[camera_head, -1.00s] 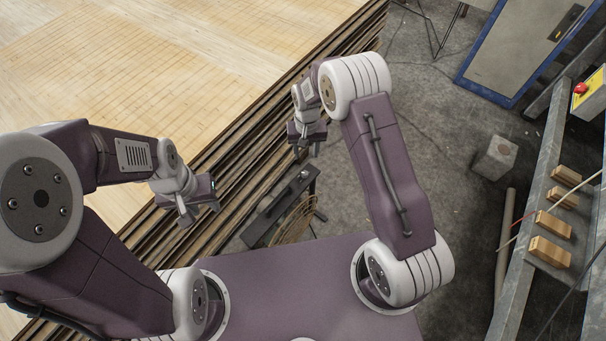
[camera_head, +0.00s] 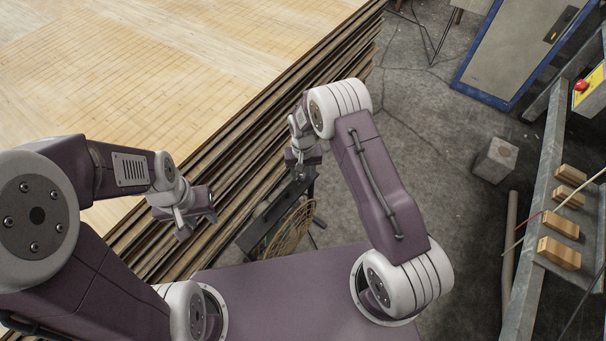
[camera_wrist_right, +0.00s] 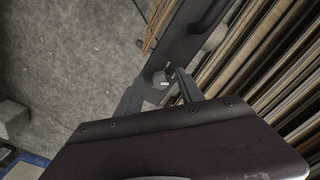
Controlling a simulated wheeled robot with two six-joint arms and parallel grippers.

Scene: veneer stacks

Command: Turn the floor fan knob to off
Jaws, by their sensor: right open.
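The floor fan (camera_head: 262,222) stands beside the veneer stack in the head view, with a dark top panel and a tan wire cage. A small grey faceted knob (camera_wrist_right: 160,79) shows on the dark panel in the right wrist view. My right gripper (camera_wrist_right: 160,86) is open, with its two fingertips on either side of the knob in that picture; I cannot tell whether they touch it. In the head view my right gripper (camera_head: 302,172) is over the panel's far end and hides the knob. My left gripper (camera_head: 197,216) hangs near the stack's edge, apparently empty, jaws unclear.
The veneer stack (camera_head: 225,195) lies close on the left of the fan. A metal bench (camera_head: 534,225) with wooden blocks and a blue-framed panel (camera_head: 515,50) are to the right.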

